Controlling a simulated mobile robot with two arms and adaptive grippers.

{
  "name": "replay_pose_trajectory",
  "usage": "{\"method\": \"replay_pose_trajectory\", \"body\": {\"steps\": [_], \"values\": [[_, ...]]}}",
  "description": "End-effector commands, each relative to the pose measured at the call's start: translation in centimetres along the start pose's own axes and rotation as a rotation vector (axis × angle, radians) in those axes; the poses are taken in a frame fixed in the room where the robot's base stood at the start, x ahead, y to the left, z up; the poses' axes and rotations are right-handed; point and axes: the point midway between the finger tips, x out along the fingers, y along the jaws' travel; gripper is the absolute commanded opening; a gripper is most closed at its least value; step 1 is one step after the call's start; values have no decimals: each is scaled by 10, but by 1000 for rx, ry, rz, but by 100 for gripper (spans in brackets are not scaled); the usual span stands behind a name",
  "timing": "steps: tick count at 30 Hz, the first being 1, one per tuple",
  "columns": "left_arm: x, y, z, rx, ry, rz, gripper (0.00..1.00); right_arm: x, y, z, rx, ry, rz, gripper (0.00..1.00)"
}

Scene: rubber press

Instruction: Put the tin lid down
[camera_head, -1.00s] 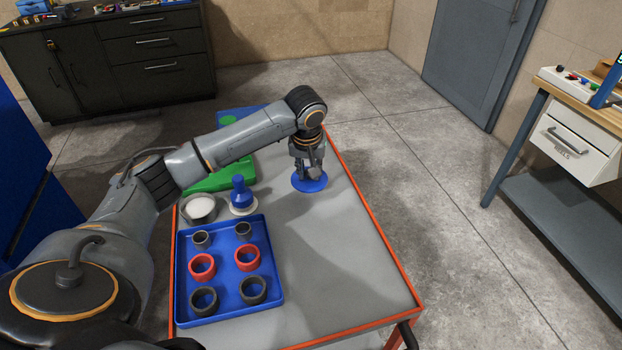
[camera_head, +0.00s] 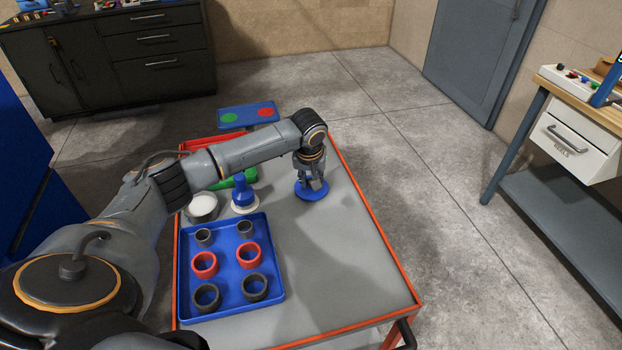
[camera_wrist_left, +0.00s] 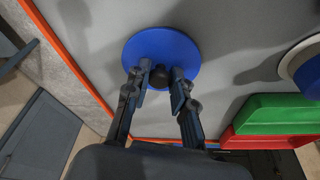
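The tin lid (camera_head: 303,196) is a round blue disc with a dark knob in its middle. It lies flat at or just above the grey top of the cart (camera_head: 345,265), near the right edge; I cannot tell whether it touches. My left gripper (camera_head: 312,185) points down at it. In the left wrist view the lid (camera_wrist_left: 150,45) shows with the two fingers (camera_wrist_left: 160,76) close on either side of the knob. An open grey tin (camera_head: 203,207) with white contents stands to the left. My right gripper is not in view.
A blue bottle-shaped tool (camera_head: 241,190) stands on a white base beside the tin. A blue tray (camera_head: 225,275) holds several grey and red rings. Red and green bins (camera_wrist_left: 278,116) sit at the far end. The cart top's front right is clear.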

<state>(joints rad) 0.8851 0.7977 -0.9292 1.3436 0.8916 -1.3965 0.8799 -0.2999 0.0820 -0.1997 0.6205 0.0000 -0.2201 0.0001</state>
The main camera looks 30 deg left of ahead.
Motion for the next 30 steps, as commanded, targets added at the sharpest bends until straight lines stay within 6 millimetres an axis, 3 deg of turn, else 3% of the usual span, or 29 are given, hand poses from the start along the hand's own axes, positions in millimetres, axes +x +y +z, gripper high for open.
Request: {"method": "replay_pose_trajectory", "body": {"steps": [1,2,14,30], "values": [[0,0,0,0,-1,0,39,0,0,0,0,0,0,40],[0,0,0,0,-1,0,45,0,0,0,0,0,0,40],[-6,0,-1,-1,0,0,45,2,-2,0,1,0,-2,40],[-106,1,-1,0,1,2,45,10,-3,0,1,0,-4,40]]}}
